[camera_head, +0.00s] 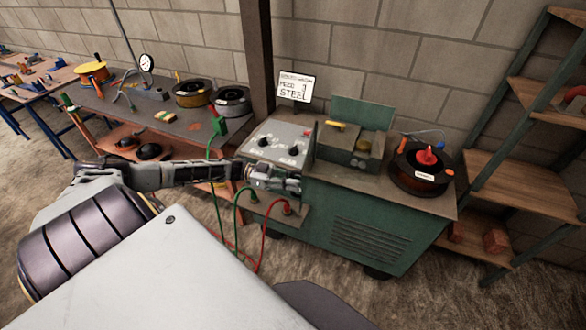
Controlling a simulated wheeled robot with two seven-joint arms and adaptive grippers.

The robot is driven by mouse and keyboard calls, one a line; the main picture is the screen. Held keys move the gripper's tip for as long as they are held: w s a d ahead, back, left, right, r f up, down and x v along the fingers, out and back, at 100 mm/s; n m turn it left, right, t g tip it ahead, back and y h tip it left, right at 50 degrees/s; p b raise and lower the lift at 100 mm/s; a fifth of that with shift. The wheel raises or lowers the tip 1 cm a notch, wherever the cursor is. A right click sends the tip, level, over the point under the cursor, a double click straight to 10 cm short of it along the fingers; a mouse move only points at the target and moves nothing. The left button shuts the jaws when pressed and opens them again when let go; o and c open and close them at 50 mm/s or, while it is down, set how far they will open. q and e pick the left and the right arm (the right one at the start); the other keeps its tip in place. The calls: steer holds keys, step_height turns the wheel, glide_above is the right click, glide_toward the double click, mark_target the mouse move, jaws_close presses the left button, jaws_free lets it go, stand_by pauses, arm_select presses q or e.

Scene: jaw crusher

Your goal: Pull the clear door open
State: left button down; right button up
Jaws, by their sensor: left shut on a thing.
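A green machine (365,228) stands in the middle, with a sloped grey control panel (282,140) of knobs at its left end. The clear door does not stand out in the head view; any see-through cover at the panel is too faint to trace. My left gripper (294,184) is at the panel's lower front edge, its fingers shut on what seems to be the clear door's edge. The held part is small and mostly hidden by the fingers. My right gripper is not in view.
Green and red cables (240,215) hang in front of the machine near my left wrist. A workbench (150,118) stands left, a shelf (520,178) right.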

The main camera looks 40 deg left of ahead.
arm_select(q)
steer(key=c, duration=1.5)
jaws_free()
steer(key=v, duration=1.2)
steer(key=shift+w+f, duration=0.1)
